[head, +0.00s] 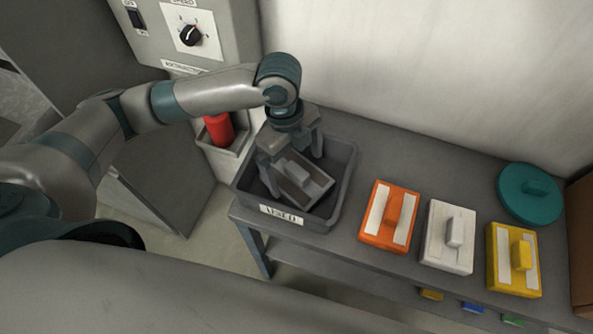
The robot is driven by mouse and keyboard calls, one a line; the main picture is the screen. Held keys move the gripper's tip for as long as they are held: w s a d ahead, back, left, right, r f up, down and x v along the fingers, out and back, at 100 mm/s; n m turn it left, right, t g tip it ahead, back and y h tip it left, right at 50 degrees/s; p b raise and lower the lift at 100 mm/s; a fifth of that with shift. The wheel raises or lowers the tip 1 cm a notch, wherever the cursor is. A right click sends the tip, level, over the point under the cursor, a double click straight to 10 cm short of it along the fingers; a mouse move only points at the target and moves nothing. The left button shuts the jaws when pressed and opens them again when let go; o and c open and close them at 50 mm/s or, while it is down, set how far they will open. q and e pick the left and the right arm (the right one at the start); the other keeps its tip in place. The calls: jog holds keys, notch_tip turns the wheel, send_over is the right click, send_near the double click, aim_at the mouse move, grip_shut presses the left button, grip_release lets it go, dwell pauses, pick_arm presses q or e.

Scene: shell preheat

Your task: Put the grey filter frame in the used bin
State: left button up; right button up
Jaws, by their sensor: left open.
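The grey filter frame (316,184), a flat block with a raised grip on top, lies tilted inside the dark grey used bin (345,188). The bin's front label appears to read USED. My left gripper (292,165) points down into the bin from above. Its fingers are open, one on each side over the frame, and they partly cover its back and left parts. I cannot tell whether a finger touches the frame. My right gripper is not in view.
On the grey bench (345,262) right of the bin are an orange frame (375,235), a white frame (436,258), a yellow frame (502,279) and a round teal lid (515,207). A red cylinder (219,130) stands in a holder left of the bin, below a control panel (222,25).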

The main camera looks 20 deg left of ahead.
aim_at(291, 165)
pick_arm(q)
jog(key=r, duration=0.2)
jog(key=r+b, duration=0.1)
jog(key=r, duration=0.2)
jog(key=a+r, duration=0.1)
jog(key=r, duration=0.2)
jog(key=shift+w, duration=0.3)
jog(key=shift+a+r, duration=0.1)
jog(key=shift+r, duration=0.5)
